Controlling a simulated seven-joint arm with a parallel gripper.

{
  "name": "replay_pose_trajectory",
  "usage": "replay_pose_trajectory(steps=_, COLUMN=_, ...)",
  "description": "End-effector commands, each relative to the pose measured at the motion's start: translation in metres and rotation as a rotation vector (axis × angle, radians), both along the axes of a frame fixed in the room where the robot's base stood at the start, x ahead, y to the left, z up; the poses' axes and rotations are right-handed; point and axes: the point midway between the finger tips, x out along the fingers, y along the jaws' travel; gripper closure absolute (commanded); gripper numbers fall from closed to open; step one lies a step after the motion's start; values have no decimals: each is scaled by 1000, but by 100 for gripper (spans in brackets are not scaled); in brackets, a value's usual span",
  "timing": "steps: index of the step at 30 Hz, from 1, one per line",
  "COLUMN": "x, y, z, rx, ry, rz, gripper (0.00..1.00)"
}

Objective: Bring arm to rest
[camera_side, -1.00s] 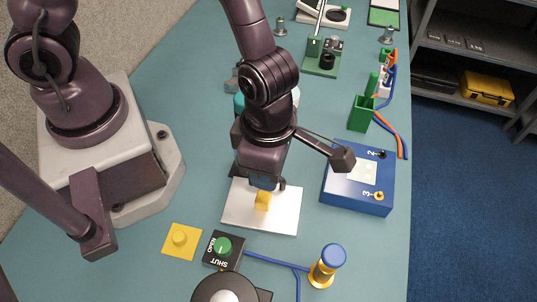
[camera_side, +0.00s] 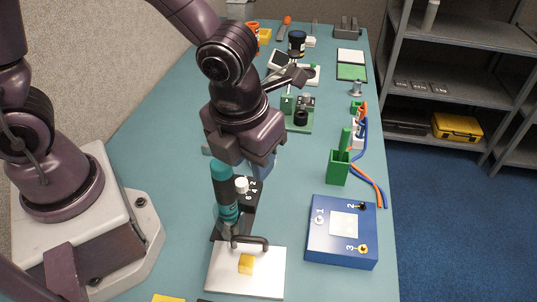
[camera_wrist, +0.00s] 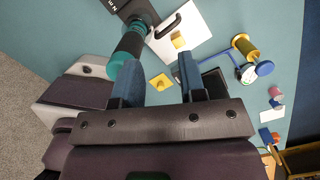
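My gripper (camera_side: 262,165) is up over the console in the side view, behind the teal-gripped lever (camera_side: 224,190). In the wrist view my gripper (camera_wrist: 157,72) has its two blue fingers well apart, with nothing held between them. The lever stands on a black base with a white knob (camera_side: 242,185) beside it. In front of it lies a white plate (camera_side: 222,280) with a black handle (camera_side: 250,241) and a yellow block (camera_side: 246,263). The plate also shows ahead of the fingers in the wrist view (camera_wrist: 203,30). Part of one finger is hidden in the side view.
A blue box (camera_side: 325,252) with numbered posts is at the right. A green holder (camera_side: 338,170), cables (camera_side: 372,180) and a green-based fixture (camera_side: 297,120) stand farther back. A yellow pad (camera_wrist: 160,82) and yellow spool (camera_wrist: 245,49) show in the wrist view.

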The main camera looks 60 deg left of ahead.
Motion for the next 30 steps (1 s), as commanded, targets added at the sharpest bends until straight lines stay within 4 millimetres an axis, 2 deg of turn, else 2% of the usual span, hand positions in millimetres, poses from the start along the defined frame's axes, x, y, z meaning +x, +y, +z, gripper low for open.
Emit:
replay_pose_trajectory(steps=4, x=5, y=45, z=40, rx=-57, ry=-134, rz=574, gripper=62)
replay_pose_trajectory(steps=9, x=-7, y=94, z=84, rx=-239, ry=-267, rz=1299, gripper=62)
replay_pose_trajectory(steps=15, x=-36, y=133, z=123, rx=-569, ry=-304, rz=2070, gripper=62)
replay_pose_trajectory(steps=18, x=-49, y=144, z=134, rx=-717, ry=-264, rz=2346, gripper=62)
replay_pose_trajectory(steps=22, x=-59, y=151, z=141, rx=-833, ry=-207, rz=2551, gripper=62)
replay_pose_trajectory(steps=30, x=-59, y=151, z=141, rx=-833, ry=-207, rz=2551, gripper=62)
